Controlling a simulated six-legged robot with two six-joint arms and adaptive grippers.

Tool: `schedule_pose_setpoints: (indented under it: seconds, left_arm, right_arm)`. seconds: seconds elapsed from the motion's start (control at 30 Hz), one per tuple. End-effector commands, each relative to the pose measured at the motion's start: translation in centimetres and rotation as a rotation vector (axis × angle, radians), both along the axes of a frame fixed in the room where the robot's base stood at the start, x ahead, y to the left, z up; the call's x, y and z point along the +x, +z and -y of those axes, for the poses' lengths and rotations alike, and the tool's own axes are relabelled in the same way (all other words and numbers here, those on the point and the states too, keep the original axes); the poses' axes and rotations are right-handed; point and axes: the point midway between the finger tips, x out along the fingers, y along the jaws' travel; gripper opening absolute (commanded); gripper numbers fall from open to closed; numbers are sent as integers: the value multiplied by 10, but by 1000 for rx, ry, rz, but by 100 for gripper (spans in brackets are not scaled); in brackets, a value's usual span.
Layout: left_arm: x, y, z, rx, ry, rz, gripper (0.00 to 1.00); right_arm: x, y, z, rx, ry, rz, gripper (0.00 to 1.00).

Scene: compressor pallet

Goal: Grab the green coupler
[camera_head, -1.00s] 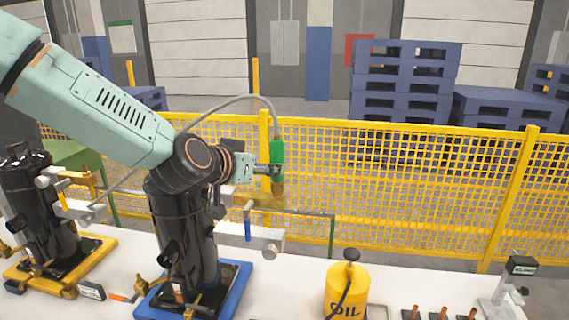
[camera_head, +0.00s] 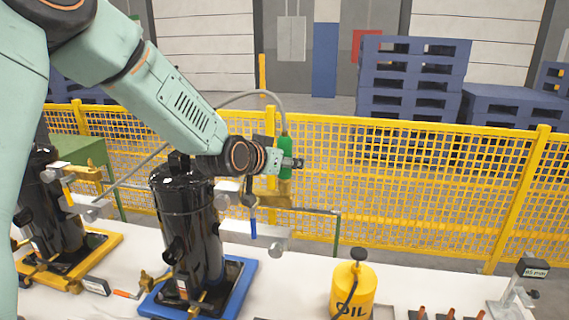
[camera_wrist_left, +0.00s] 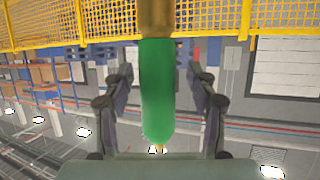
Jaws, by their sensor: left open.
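The green coupler (camera_head: 285,168) hangs upright from a grey hose, in front of the yellow mesh fence, with a brass end at its bottom. My left gripper (camera_head: 293,163) is level with it in the head view, fingers overlapping it. In the left wrist view the coupler (camera_wrist_left: 157,95) lies between the two spread fingers of my left gripper (camera_wrist_left: 160,75). A gap shows on each side of it, so the fingers are open and not touching it. My right gripper is in neither view.
A black compressor (camera_head: 188,225) on a blue base stands below my left forearm. Another black compressor (camera_head: 50,220) stands at left on a yellow base. A yellow oil can (camera_head: 365,290) stands on the white table. The yellow fence (camera_head: 410,185) runs behind.

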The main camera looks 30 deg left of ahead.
Motion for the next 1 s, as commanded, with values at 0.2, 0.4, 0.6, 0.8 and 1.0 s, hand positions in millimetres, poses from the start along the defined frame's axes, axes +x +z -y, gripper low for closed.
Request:
schedule_pose_setpoints:
  seconds: [0.2,0.4,0.6,0.8,1.0]
  left_arm:
    - [2,0,0,0,0,1,58]
    - [2,0,0,0,0,1,43]
    - [2,0,0,0,0,1,26]
    - [2,-1,0,0,0,-2,9]
    - [1,-1,0,0,-1,-3,0]
  right_arm:
    - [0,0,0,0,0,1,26]
    - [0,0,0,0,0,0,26]
    - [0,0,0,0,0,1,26]
    - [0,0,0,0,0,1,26]
    - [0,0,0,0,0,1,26]
